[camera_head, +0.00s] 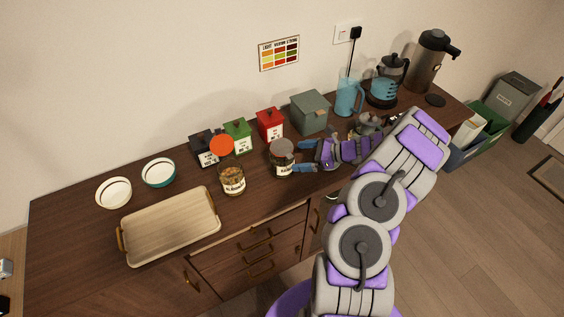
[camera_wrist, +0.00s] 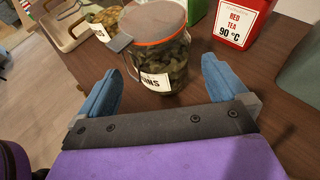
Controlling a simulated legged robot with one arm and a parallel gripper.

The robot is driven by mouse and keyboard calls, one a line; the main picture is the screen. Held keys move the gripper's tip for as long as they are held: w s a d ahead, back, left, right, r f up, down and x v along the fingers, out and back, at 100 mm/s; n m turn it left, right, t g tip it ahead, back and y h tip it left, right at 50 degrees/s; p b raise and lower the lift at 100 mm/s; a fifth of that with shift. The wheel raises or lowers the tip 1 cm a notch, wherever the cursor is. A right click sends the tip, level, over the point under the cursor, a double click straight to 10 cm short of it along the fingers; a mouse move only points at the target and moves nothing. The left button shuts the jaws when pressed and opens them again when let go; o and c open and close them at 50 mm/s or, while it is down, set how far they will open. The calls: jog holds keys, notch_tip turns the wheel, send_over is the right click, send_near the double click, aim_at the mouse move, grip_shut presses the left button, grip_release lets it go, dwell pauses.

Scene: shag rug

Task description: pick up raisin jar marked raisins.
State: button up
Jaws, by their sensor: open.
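The raisin jar (camera_head: 282,160) is a glass jar with dark contents, a grey lid with an orange seal, and a white label. It stands upright near the front of the wooden counter. In the wrist view the jar (camera_wrist: 164,62) is just ahead of the fingers, and its label shows only the end of a word, "INS". My gripper (camera_head: 305,155) is to the right of the jar. In the wrist view my gripper (camera_wrist: 160,82) is open, with its blue fingers spread on either side of the jar's near side and nothing held.
An orange-lidded jar (camera_head: 232,179) stands left of the raisin jar. Black, green and red tins (camera_head: 270,125) and a grey-green box (camera_head: 309,113) stand behind. A wooden tray (camera_head: 170,228) and two bowls (camera_head: 158,173) are at left. A blue pitcher (camera_head: 348,97) stands at right.

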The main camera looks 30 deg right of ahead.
aim_at(282, 160)
jog(key=shift+r+b+x, duration=0.15)
jog(key=shift+b+x, duration=0.25)
jog(key=shift+x, duration=1.15)
jog(key=shift+r+b+x, duration=0.1)
jog(key=shift+b+x, duration=0.25)
jog(key=shift+x, duration=1.25)
jog(key=shift+w, duration=0.1)
jog(key=shift+c, duration=0.5)
jog(key=c, duration=1.3)
jog(key=shift+o, duration=0.2)
